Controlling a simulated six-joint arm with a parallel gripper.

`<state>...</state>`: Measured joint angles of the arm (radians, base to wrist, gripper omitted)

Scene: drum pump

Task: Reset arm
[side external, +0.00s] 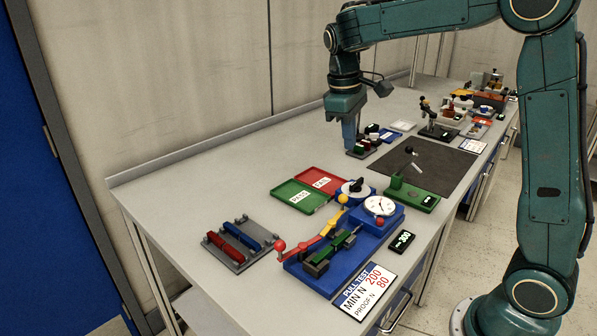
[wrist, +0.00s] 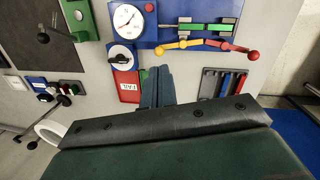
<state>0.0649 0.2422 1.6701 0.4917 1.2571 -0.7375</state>
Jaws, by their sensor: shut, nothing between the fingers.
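My gripper (side external: 350,143) hangs from my wrist over the back part of the bench, fingers pointing down. Its fingers are together and hold nothing.
A blue pull tester (side external: 325,276) with a dial (side external: 380,206) and red-yellow lever (side external: 318,240) stands in front. A grey rack (side external: 239,262) holds red and blue bars. Green PASS (side external: 292,200) and red FAIL (side external: 333,177) trays lie behind. A black mat (side external: 450,163) lies right. Bare bench surrounds the rack.

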